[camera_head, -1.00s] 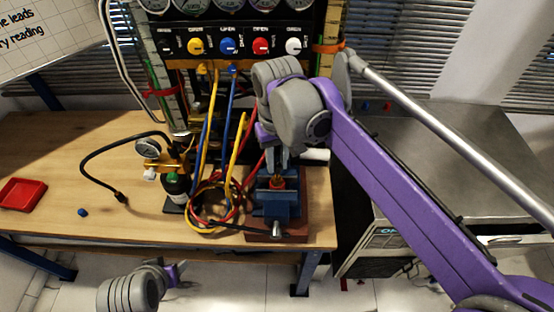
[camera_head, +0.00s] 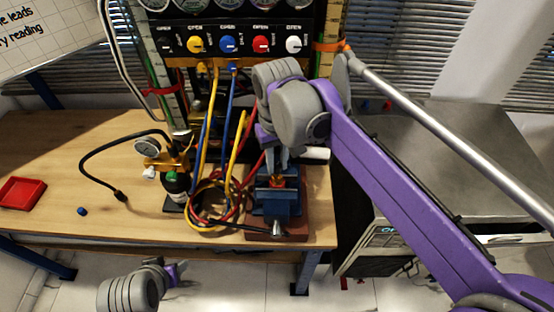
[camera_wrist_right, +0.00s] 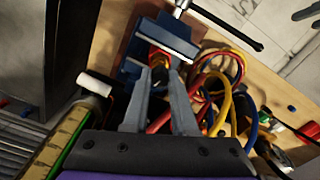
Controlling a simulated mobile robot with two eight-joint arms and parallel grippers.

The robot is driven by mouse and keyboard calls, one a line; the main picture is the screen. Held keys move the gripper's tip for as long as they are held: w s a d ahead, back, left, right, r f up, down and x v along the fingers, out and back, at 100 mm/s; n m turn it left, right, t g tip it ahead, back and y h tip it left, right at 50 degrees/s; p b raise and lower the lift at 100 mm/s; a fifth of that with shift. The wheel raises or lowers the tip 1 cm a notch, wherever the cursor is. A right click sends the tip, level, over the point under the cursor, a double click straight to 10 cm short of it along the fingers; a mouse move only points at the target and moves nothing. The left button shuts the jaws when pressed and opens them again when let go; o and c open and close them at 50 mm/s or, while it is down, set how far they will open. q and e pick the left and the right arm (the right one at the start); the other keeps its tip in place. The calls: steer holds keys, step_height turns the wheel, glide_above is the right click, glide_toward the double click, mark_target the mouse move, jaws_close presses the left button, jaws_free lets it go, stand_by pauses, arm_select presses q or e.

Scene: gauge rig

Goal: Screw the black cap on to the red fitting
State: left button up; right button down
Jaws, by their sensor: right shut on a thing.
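The red fitting (camera_head: 277,181) stands in the jaws of a blue vise (camera_head: 275,208) near the table's front right. In the right wrist view the fitting (camera_wrist_right: 158,58) shows as a red and brass piece just beyond my fingertips. My right gripper (camera_head: 277,165) points down above the vise. In the right wrist view its fingers (camera_wrist_right: 160,76) are shut on a small dark piece, the black cap (camera_wrist_right: 159,74), right at the fitting. The fingers hide much of the cap, and I cannot tell whether its thread is engaged. My left gripper (camera_head: 176,278) is low, in front of the table; its jaws are unclear.
Coiled yellow, blue and red hoses (camera_head: 213,200) lie just left of the vise. A gauge (camera_head: 148,147) with brass fittings stands further left. A red tray (camera_head: 22,193) and a small blue cap (camera_head: 83,211) lie at the table's left. The gauge panel (camera_head: 228,25) rises behind.

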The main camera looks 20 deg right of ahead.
steer(key=shift+f+b, duration=0.3)
steer(key=shift+f, duration=0.4)
steer(key=shift+f, duration=0.3)
stand_by(0.8)
steer(key=m, duration=0.4)
steer(key=shift+m, duration=0.6)
steer(key=m, duration=0.5)
steer(key=shift+p, duration=0.4)
steer(key=shift+m, duration=0.3)
